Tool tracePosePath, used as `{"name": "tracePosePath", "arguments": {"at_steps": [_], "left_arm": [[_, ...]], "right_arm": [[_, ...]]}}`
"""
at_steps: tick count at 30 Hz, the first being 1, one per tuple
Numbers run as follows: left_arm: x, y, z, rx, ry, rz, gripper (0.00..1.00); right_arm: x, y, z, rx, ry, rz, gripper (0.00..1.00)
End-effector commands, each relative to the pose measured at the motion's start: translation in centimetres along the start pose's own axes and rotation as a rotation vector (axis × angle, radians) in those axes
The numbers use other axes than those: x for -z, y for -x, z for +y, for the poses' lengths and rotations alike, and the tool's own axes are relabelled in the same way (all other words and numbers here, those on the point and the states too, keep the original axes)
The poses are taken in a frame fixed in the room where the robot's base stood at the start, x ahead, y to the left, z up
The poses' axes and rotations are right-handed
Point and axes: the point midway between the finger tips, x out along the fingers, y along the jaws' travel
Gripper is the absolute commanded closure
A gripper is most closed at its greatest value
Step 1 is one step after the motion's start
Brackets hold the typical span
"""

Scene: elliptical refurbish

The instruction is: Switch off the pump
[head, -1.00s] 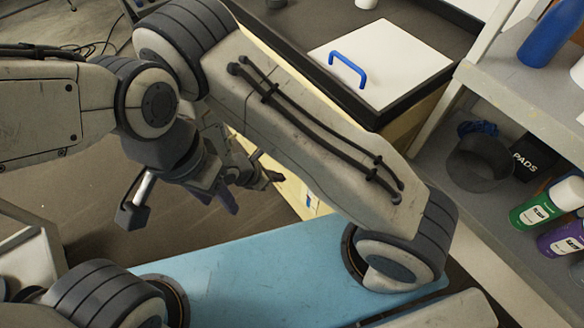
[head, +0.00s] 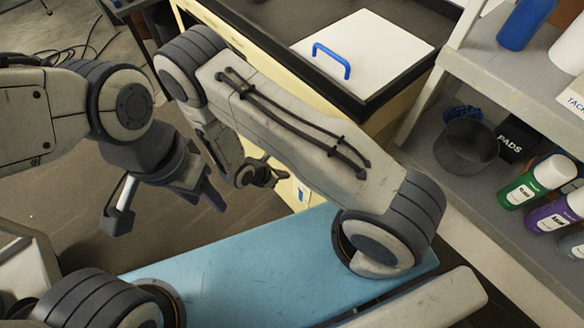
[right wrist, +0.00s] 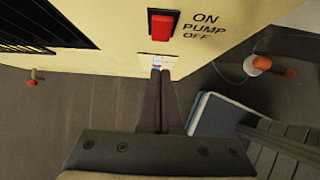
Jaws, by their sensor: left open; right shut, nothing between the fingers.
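The pump switch (right wrist: 162,24) is a red rocker on the cream cabinet front, beside printed "ON PUMP OFF" lettering (right wrist: 203,27) in the right wrist view. My right gripper (right wrist: 160,73) is shut and empty. Its fingertips appear just below the switch, in front of a small white plate with blue and red marks (right wrist: 157,61); I cannot tell whether they touch it. In the head view my right gripper (head: 268,176) is beside the cabinet front, and the switch is hidden. My left gripper (head: 165,208) is open and empty over the floor, left of the right one.
The cabinet (head: 290,128) has a dark top with a white panel (head: 345,70) and blue handle (head: 332,58). A grey shelf (head: 480,188) with bottles and a dark pot (head: 466,147) stands at right. A white and orange object (right wrist: 268,65) shows at right in the wrist view.

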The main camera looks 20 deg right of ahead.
Motion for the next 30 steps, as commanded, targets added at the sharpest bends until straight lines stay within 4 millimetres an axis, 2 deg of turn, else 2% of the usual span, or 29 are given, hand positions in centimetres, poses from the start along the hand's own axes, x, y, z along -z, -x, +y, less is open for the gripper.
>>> {"name": "tracePosePath", "arguments": {"at_steps": [2,4,9,23,29,30], "left_arm": [[0.0,0.2,0.0,0.0,0.0,0.0,0.5],[0.0,0.8,0.1,0.0,0.0,0.0,0.5],[0.1,1.3,0.1,0.0,0.0,0.0,0.5],[0.1,1.2,0.1,0.0,0.0,0.0,0.5],[-0.1,-1.1,-0.1,0.0,0.0,0.0,0.5],[-0.1,-0.4,0.0,0.0,0.0,-0.001,0.5]], "right_arm": [[0.0,-1.6,-0.1,0.004,0.0,0.0,1.0],[-1.2,-2.1,-0.1,0.003,-0.003,0.0,1.0],[-2.4,-3.5,0.1,0.0,-0.002,0.0,1.0],[-2.8,-4.1,0.1,-0.002,0.0,-0.001,1.0],[-2.4,-5.3,0.1,-0.005,0.002,-0.096,1.0],[-2.9,-4.7,0.1,-0.004,0.001,-0.098,1.0]]}}
